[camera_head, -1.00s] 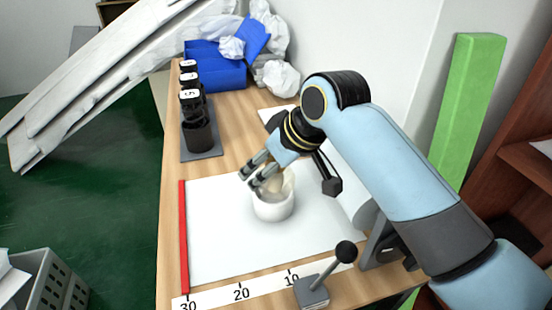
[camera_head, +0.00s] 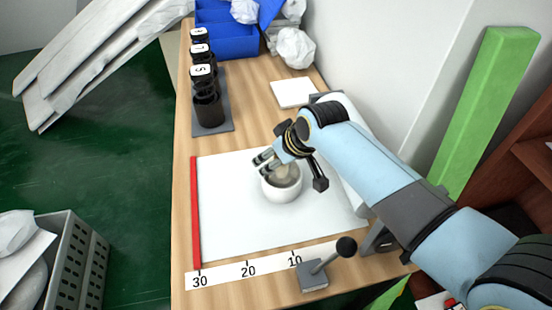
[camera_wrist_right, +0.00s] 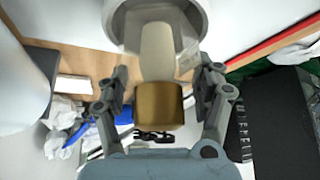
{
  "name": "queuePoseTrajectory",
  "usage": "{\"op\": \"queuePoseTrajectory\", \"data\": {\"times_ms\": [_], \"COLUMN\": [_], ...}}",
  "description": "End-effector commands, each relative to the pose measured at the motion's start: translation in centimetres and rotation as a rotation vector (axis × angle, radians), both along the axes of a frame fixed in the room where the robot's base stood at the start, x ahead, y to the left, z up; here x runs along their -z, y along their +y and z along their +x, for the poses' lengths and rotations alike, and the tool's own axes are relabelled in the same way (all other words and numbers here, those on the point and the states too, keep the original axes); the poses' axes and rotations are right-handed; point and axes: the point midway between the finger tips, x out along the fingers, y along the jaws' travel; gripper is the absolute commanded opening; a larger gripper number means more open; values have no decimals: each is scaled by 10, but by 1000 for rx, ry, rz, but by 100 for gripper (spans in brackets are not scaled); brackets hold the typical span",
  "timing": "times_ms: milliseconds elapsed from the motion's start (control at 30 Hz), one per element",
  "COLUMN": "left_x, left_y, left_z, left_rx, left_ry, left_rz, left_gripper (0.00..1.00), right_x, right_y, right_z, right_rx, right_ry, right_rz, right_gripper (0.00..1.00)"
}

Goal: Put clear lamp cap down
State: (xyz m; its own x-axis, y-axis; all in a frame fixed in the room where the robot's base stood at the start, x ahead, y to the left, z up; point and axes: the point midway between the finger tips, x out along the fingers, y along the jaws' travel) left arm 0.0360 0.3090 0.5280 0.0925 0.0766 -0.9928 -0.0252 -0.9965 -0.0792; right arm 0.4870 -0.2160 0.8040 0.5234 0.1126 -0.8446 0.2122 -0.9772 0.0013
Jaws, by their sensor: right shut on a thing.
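My right gripper (camera_head: 266,163) is at a round white cup (camera_head: 282,193) on the white mat (camera_head: 230,225). It is shut on a cream piece with a gold end, which I take to be the clear lamp cap (camera_wrist_right: 158,103). In the right wrist view the gold end lies between the fingers (camera_wrist_right: 161,82), and the cream part reaches toward the white cup (camera_wrist_right: 113,22). In the head view the cream part (camera_head: 284,172) shows at the cup's mouth. I cannot tell whether it touches the cup. My left gripper is not in view.
Black jars (camera_head: 208,108) stand in a row on a dark tray (camera_head: 226,122) at the back left. A red strip (camera_head: 195,215) and a number scale (camera_head: 225,273) border the mat. A lever (camera_head: 315,280) stands in front. The mat's left part is clear.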

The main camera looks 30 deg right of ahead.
Motion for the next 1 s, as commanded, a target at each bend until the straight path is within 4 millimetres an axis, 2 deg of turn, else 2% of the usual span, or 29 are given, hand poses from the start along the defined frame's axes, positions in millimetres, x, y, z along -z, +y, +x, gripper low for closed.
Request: {"op": "queuePoseTrajectory", "data": {"times_ms": [67, 333, 800, 833, 1000], "left_x": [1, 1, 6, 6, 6], "left_y": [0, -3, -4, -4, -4], "left_z": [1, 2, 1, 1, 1], "left_rx": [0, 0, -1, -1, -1], "left_ry": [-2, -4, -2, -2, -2], "left_rz": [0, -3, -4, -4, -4], "left_gripper": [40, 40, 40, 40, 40], "right_x": [6, 6, 19, 20, 21], "right_y": [0, 0, 0, 0, -1], "right_z": [0, 0, -1, -2, -3], "right_rx": [0, 1, 0, 0, -1], "right_ry": [-1, -1, 3, 4, 8], "right_rz": [0, -1, -2, -2, -2], "right_gripper": [31, 31, 31, 68, 90]}}
